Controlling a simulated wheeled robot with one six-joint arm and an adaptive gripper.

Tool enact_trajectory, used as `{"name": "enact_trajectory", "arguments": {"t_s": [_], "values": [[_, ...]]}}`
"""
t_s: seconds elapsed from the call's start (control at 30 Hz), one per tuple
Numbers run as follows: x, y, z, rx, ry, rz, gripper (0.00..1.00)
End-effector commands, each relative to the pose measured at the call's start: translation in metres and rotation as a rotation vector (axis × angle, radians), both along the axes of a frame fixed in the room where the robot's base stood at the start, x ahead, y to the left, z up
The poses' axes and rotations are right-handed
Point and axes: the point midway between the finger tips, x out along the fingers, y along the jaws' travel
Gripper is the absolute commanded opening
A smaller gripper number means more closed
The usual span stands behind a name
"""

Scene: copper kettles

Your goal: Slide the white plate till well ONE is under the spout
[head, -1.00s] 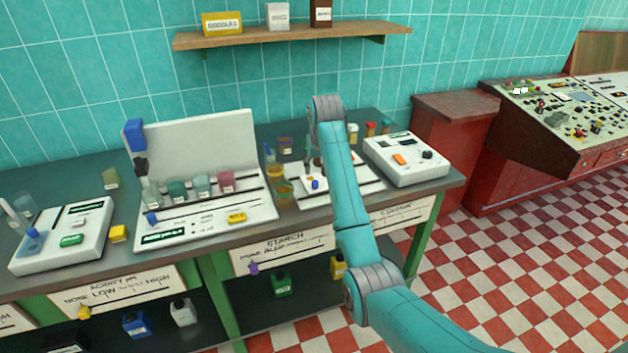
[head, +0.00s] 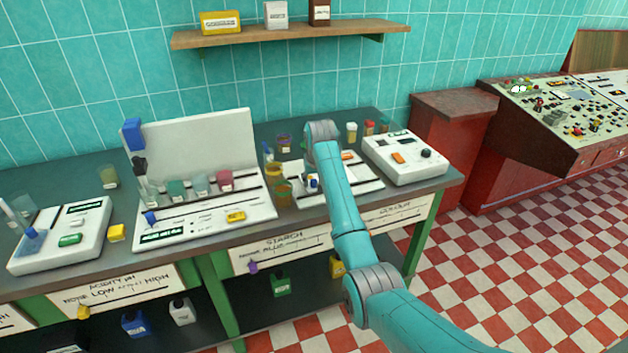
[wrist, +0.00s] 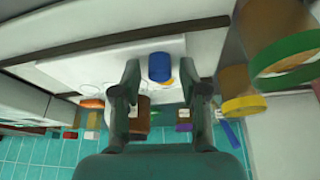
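The white plate (wrist: 85,72) shows in the wrist view as a pale slab with faint round wells. In the head view the white starch station (head: 372,186) is partly hidden by my arm. A blue knob (wrist: 160,66) with a yellow part below it stands in the wrist view, between my fingertips in the picture. My gripper (wrist: 160,75) is open, its two dark fingers apart on either side of the knob. I cannot tell whether they touch it. I cannot make out the spout or the well numbers.
Amber cups (head: 283,192) stand left of the station; in the wrist view a green-rimmed cup (wrist: 285,55) and a yellow-rimmed cup (wrist: 243,106) are close on the right. A white meter (head: 405,158) stands to the right and a larger white rack (head: 205,210) to the left.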

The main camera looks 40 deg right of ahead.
Motion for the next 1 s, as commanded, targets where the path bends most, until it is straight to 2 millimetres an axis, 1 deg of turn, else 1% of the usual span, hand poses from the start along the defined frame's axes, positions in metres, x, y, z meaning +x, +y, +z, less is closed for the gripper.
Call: {"name": "enact_trajectory", "arguments": {"t_s": [0.03,0.07,0.1,0.13,0.37,0.47,0.6,0.73,0.83,1.0], "values": [[0.0,0.0,0.0,0.0,0.0,0.0,0.25],[0.0,0.0,0.0,0.0,0.0,0.0,0.17],[0.0,0.0,0.0,0.0,0.0,0.0,0.07],[0.0,0.0,0.0,0.0,0.0,0.0,0.0],[-0.001,-0.001,0.0,0.0,0.0,0.0,0.0],[-0.004,-0.014,0.0,0.0,0.0,-0.003,0.0],[-0.013,-0.045,0.0,0.001,0.002,-0.005,0.0],[-0.02,-0.069,0.0,0.0,0.0,-0.003,0.0],[-0.023,-0.079,0.0,0.0,0.0,-0.001,0.0],[-0.024,-0.082,0.0,-0.001,0.0,0.0,0.0]]}}
